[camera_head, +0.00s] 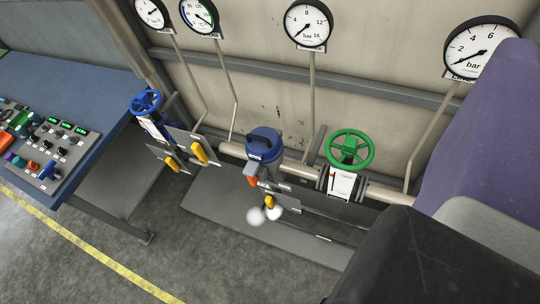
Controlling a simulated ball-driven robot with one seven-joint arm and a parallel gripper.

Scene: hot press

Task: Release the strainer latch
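The strainer (264,143) is a blue capped body with a dark handle on its lid, standing on the pipe at the middle of the view. A small orange-red part (252,181) sticks out at its lower left and looks like the latch; it is too small to tell how it is set. A yellow handle (270,201) is below the strainer, with white puffs like steam around it. No gripper fingers show. Large purple, grey and black parts, probably mine, fill the right edge, well apart from the strainer.
A green handwheel (350,149) is right of the strainer, a blue handwheel (146,103) and yellow levers (200,152) left. Several gauges (308,25) hang on the wall. A control desk (60,95) stands at left. The floor in front is clear, with a yellow line (90,249).

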